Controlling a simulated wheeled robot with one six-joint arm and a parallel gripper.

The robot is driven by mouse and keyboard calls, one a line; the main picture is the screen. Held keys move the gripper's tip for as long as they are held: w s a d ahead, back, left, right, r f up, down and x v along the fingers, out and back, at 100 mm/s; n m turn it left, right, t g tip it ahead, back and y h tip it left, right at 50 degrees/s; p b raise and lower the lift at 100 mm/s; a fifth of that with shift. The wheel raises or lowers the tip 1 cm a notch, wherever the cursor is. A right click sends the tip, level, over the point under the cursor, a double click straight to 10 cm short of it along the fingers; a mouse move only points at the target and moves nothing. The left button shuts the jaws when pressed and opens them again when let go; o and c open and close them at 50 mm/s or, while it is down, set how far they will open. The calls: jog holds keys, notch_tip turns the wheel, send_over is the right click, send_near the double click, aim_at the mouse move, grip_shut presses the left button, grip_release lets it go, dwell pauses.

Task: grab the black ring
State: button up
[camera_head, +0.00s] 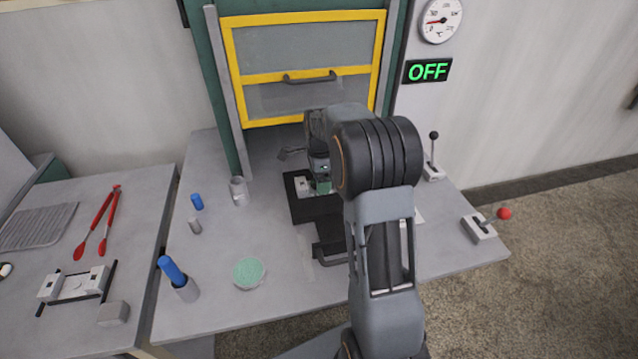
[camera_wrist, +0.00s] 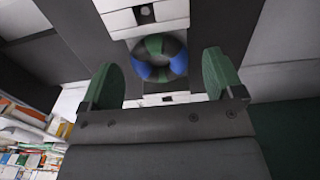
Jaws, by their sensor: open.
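A round ring with black, blue and green patches (camera_wrist: 172,47) shows in the wrist view, between white blocks (camera_wrist: 147,14) of a fixture. No other black ring can be made out. My gripper (camera_wrist: 160,77) is open in the wrist view, one green finger on each side of the ring's lower part. I cannot tell whether the fingers touch it or how far it is. In the head view my gripper (camera_head: 321,186) is low over a black mat (camera_head: 305,208), next to a white fixture block (camera_head: 302,187). The ring is hidden there by my arm.
A yellow-framed cabinet door (camera_head: 235,72) stands behind. A metal cup (camera_head: 238,190), blue-capped pieces (camera_head: 171,270) and a green round dish (camera_head: 248,272) are to the left. A red-knob lever (camera_head: 479,226) and black-knob lever (camera_head: 433,160) are right. Red tongs (camera_head: 103,220) lie on the side table.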

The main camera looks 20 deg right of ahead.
jog(key=shift+f, duration=0.5)
jog(key=shift+c, duration=0.5)
jog(key=c, duration=0.9)
